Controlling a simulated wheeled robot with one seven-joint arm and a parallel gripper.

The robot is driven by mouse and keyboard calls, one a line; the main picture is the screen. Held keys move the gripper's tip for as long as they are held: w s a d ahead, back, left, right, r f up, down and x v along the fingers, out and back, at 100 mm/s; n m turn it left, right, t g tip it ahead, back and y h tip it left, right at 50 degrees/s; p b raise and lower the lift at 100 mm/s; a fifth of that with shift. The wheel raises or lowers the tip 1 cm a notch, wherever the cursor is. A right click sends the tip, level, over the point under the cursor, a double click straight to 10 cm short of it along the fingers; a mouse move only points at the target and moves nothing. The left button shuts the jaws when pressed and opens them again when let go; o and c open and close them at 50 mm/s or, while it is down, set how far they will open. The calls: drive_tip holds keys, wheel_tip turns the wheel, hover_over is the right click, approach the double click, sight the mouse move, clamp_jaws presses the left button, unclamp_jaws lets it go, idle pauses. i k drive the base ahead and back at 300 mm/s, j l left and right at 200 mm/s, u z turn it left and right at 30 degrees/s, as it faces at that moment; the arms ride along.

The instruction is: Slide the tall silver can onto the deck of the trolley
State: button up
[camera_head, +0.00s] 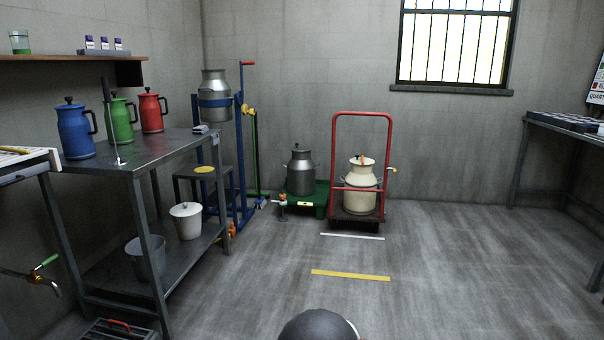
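A silver can (300,172) with a dark lid knob stands upright on a low green platform (320,198) against the back wall. Another silver can (214,100) is held high in a blue stand to the left. I cannot tell for certain which one is the tall can. The red-framed trolley (362,114) stands just right of the green platform. A cream can (360,188) stands on its dark deck (357,220), behind a red crossbar, and covers much of the deck. My gripper is not in view.
A steel bench (150,145) with blue, green and red jugs runs along the left. A small tap-like fitting (282,204) stands before the green platform. White and yellow floor strips (350,275) lie before the trolley. The floor centre and right are clear.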

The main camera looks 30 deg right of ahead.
sight(301, 169)
drive_tip(key=i+l+z, duration=1.1)
drive_tip(key=z, duration=0.15)
drive_tip(key=i+l+z, duration=0.15)
drive_tip(key=i+z, duration=0.25)
drive_tip(key=i, duration=0.45)
drive_tip(key=i+j+z, duration=0.15)
drive_tip(key=i+z, duration=0.25)
drive_tip(key=i, duration=0.5)
drive_tip(key=i+l, duration=0.15)
drive_tip(key=i, duration=0.6)
drive_tip(key=i+l+z, duration=0.1)
drive_tip(key=i, duration=0.65)
drive_tip(key=i+l, duration=0.2)
drive_tip(key=i, duration=0.55)
drive_tip(key=i+j+u, duration=0.1)
drive_tip(key=i+u, duration=0.5)
drive_tip(key=u, duration=0.25)
drive_tip(key=i+u, duration=0.4)
drive_tip(key=i+l+u, duration=0.2)
drive_tip(key=u, duration=0.2)
drive_tip(key=i+j+u, duration=0.1)
drive_tip(key=i+u, duration=0.35)
drive_tip(key=i, duration=0.4)
